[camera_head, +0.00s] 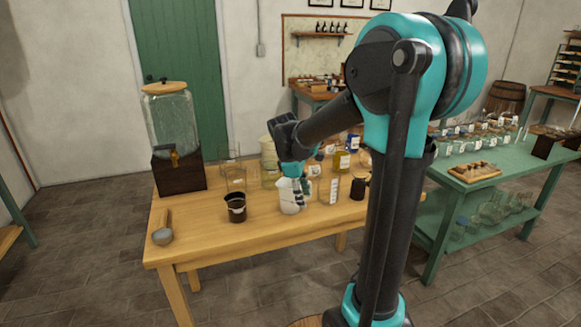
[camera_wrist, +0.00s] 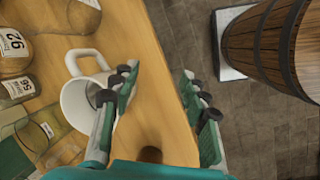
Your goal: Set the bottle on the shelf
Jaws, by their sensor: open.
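My gripper (camera_head: 299,190) is low over the wooden table, close to a white mug (camera_head: 288,196). In the wrist view my gripper (camera_wrist: 160,78) is open, with only table top and floor between its fingers. The left finger overlaps the mug (camera_wrist: 77,108); whether they touch I cannot tell. Several bottles stand on the table, among them a yellow-labelled bottle (camera_head: 341,161) and a clear labelled bottle (camera_head: 333,191). Which one the task means I cannot tell. A labelled glass bottle (camera_wrist: 15,45) shows at the wrist view's left. A wall shelf (camera_head: 304,35) holds several small dark bottles.
A drink dispenser (camera_head: 172,125), dark cup (camera_head: 236,207), tall glass (camera_head: 235,177) and ladle-like tool (camera_head: 162,235) are on the wooden table (camera_head: 215,238). A green table (camera_head: 510,160) with glassware stands right. A barrel (camera_wrist: 265,45) stands beyond the table edge.

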